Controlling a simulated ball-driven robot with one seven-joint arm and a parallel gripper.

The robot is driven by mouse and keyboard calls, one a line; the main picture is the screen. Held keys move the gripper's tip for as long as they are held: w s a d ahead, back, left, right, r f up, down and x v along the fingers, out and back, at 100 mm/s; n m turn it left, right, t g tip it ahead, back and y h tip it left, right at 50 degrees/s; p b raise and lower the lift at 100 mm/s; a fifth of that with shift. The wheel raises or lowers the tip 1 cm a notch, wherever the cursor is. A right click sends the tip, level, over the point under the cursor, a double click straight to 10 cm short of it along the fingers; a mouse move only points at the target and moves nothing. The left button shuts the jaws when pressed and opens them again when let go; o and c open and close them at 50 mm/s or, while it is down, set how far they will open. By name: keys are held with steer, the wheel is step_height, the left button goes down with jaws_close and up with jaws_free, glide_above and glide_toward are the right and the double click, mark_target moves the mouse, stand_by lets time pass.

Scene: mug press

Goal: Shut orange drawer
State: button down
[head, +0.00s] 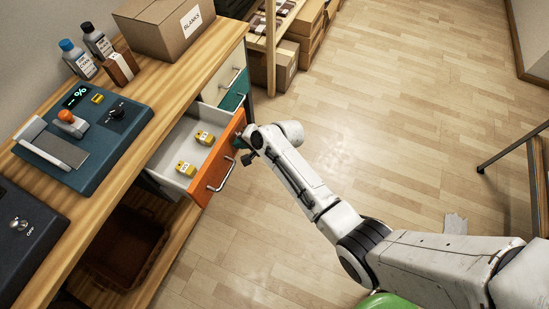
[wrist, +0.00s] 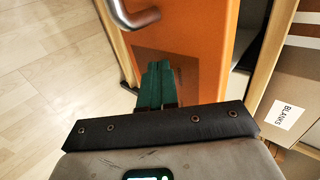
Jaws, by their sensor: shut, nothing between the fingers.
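The orange drawer (head: 212,165) stands pulled out from the wooden bench in the head view. My gripper (head: 240,143) is at the far end of the drawer's front, partly hidden by my wrist. In the wrist view the orange front (wrist: 190,35) fills the upper middle, with part of the handle (wrist: 135,15) at the top. My green fingertips (wrist: 158,68) are together and empty, close against the front over a dark shadow. I cannot tell if they touch it.
A teal drawer (head: 233,97) and a white drawer (head: 222,78) sit beyond the orange one. A brown bin (head: 125,250) is on the shelf below. A cardboard box (head: 160,25) stands on the bench. The wooden floor to the right is mostly clear.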

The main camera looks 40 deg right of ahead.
steer(key=w+a+b, duration=0.2)
steer(key=w+b, duration=0.1)
steer(key=w, duration=0.1)
steer(key=w+a+b, duration=0.3)
steer(key=w, duration=0.2)
steer(key=w+a+b, duration=0.3)
steer(key=w+b, duration=0.1)
steer(key=w, duration=0.1)
steer(key=shift+w+a+f, duration=0.2)
steer(key=shift+w+a, duration=0.15)
steer(key=shift+w, duration=0.1)
steer(key=shift+w+a+r+b, duration=0.1)
steer(key=shift+w+r+b, duration=0.1)
steer(key=shift+r+b, duration=0.15)
steer(key=shift+w, duration=0.1)
steer(key=shift+r, duration=0.1)
